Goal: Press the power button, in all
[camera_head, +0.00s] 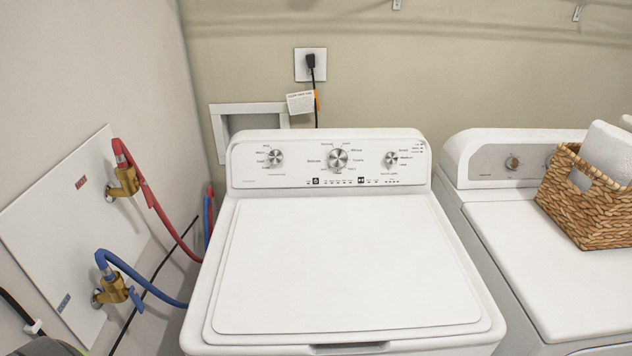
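A white top-loading washer (345,265) with its lid shut stands in the middle of the head view. Its control panel (299,170) rises at the back, with a large central knob (338,159), a left knob (275,157) and a right knob (391,159). Below the knobs is a row of small marks with two black squares, a left one (316,181) and a right one (361,180). The symbols are too small to read, so I cannot tell for sure which is the power button. Neither of my grippers shows.
A second white machine (540,270) stands close on the right, with a wicker basket (590,208) of pale towels on it. Red (150,195) and blue (140,272) hoses run from brass valves at the left wall. A plugged outlet (301,66) is behind.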

